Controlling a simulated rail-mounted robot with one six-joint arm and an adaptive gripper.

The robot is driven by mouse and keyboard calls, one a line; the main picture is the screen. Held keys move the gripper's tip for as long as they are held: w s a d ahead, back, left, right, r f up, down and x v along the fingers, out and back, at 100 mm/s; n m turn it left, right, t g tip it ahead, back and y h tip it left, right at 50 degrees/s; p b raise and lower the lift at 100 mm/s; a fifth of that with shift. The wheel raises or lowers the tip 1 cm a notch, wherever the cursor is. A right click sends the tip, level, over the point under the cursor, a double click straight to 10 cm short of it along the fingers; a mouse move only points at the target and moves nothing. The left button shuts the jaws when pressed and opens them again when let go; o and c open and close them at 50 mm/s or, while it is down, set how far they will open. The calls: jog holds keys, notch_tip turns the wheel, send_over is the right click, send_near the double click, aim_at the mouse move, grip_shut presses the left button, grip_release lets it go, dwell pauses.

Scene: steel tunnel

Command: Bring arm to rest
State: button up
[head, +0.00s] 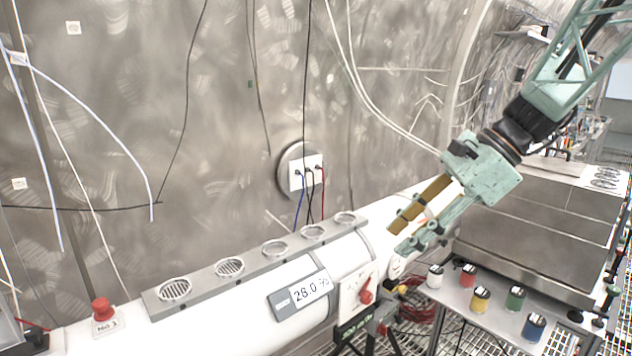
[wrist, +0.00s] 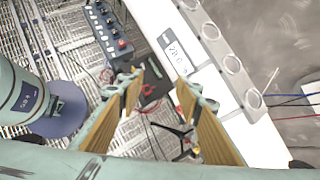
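My arm reaches in from the upper right in the head view. My gripper (head: 402,238) hangs in the air, angled down and left, above the right end of the white pipe-like housing (head: 362,262). In the wrist view my gripper (wrist: 160,90) shows two fingers with wooden-looking inner pads, spread well apart. Nothing is between the pads; the grated floor and the edge of the housing show far below them. The gripper touches nothing that I can see.
A small shelf with several coloured jars (head: 480,298) stands at the lower right, near a steel box (head: 535,240). A red button (head: 102,310), a display (head: 303,292) and a red knob (head: 366,296) sit on the housing. Cables and a socket box (head: 306,172) are on the wall.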

jog(key=s+d+n+t+h, duration=0.1)
jog(key=s+n+h, duration=0.2)
jog(key=s+n, duration=0.5)
jog(key=s+d+n+t+h+b, duration=0.1)
jog(key=s+n+h, duration=0.3)
jog(key=s, duration=2.2)
jog(key=n, duration=0.4)
jog(key=shift+d+r+n+t+h, duration=0.2)
jog(key=shift+d+n+t+h, duration=0.1)
jog(key=shift+n, duration=0.1)
